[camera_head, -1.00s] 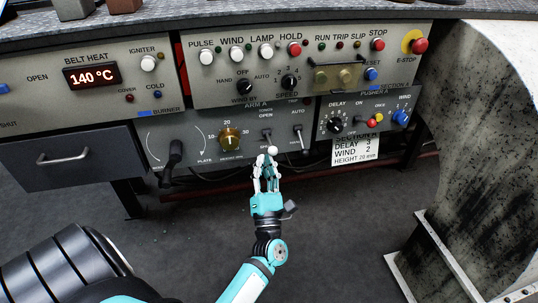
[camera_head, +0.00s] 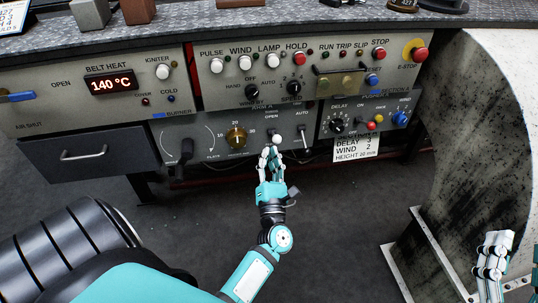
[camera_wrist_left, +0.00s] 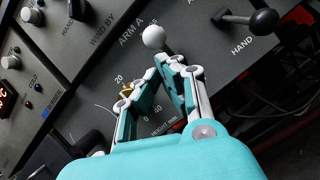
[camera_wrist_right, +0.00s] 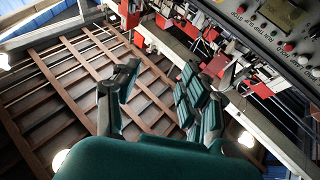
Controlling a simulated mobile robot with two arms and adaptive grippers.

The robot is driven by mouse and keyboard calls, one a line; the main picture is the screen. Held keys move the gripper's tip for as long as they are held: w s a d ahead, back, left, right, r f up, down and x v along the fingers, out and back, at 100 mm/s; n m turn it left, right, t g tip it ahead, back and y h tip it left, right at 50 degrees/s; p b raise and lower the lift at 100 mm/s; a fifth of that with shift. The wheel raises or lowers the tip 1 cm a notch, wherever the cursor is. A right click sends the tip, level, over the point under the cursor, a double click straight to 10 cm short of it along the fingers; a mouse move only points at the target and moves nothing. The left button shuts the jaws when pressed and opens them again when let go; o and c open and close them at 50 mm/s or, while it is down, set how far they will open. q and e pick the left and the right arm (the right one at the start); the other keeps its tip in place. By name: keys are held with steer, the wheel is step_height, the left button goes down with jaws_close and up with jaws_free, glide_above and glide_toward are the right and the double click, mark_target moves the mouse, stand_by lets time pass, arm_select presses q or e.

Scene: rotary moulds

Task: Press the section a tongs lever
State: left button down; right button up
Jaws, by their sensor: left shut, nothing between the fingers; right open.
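The tongs lever on the Arm A panel ends in a white ball knob (camera_head: 277,139), below the small "OPEN" lettering. In the left wrist view the white knob (camera_wrist_left: 153,37) is just beyond my fingertips. My left gripper (camera_head: 271,151) is shut and empty, with its fingertips right at the knob from below. I cannot tell whether they touch it. The lever's shaft is mostly hidden. My right gripper (camera_head: 492,240) is at the lower right of the head view, far from the panel. It is open and empty in the right wrist view (camera_wrist_right: 160,82).
A dark-knobbed lever (camera_wrist_left: 263,21) stands close right of the tongs lever. The height dial (camera_head: 236,137) and a larger black lever (camera_head: 186,150) are to its left. A paper card (camera_head: 356,147) hangs at right. A speckled grey housing (camera_head: 465,130) stands further right.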

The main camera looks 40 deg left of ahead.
arm_select(q)
steer(key=shift+r, duration=0.4)
arm_select(e)
steer(key=shift+w+f+g+h, duration=0.3)
steer(key=shift+f+g, duration=0.15)
steer(key=shift+f, duration=0.2)
steer(key=shift+w+f+g+h, duration=0.25)
steer(key=shift+f+g, duration=0.2)
steer(key=shift+f, duration=0.15)
arm_select(q)
steer(key=shift+d, duration=0.1)
